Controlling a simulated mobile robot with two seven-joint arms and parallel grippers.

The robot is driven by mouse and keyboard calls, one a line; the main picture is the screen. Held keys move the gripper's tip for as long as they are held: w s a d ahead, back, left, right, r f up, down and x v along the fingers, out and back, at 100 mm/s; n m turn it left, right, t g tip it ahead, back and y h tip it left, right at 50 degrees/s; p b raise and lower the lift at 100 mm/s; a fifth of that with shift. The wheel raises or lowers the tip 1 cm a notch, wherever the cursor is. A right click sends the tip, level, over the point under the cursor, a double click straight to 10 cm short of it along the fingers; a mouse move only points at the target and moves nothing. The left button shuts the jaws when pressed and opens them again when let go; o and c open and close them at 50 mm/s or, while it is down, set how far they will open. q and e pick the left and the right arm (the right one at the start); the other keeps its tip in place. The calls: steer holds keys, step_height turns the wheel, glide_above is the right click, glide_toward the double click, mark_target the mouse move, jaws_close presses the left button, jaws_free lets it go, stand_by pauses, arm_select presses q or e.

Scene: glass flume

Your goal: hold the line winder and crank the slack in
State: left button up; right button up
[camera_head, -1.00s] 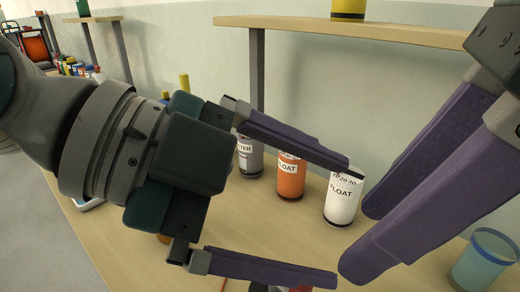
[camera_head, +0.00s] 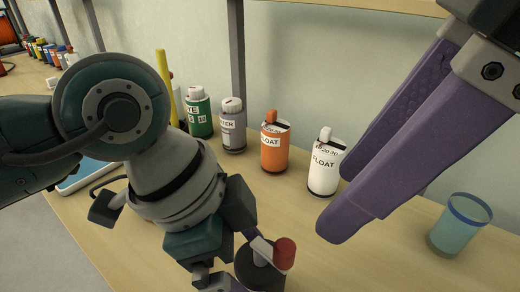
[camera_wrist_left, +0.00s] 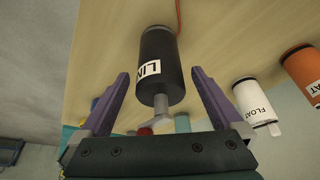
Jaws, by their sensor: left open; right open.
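The line winder (camera_head: 262,272) is a dark cylinder with a grey crank and a red knob (camera_head: 285,253), low in the head view. In the left wrist view the winder (camera_wrist_left: 162,62) shows a white label starting "LIN" and its crank (camera_wrist_left: 160,105) points toward the palm. My left gripper (camera_wrist_left: 161,73) is open, with one finger on each side of the winder and gaps between. In the head view its fingers are mostly hidden or cut off by the frame's bottom. My right gripper (camera_head: 352,200) is open and empty, high up to the right of the winder.
A white float bottle (camera_head: 324,170), an orange float bottle (camera_head: 275,148), a grey bottle (camera_head: 232,130) and a green bottle (camera_head: 199,115) stand in a row behind the winder. A translucent teal cup (camera_head: 458,228) stands at the right. A reddish cord (camera_wrist_left: 178,14) runs from the winder.

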arm_select(q)
steer(key=shift+x, duration=1.3)
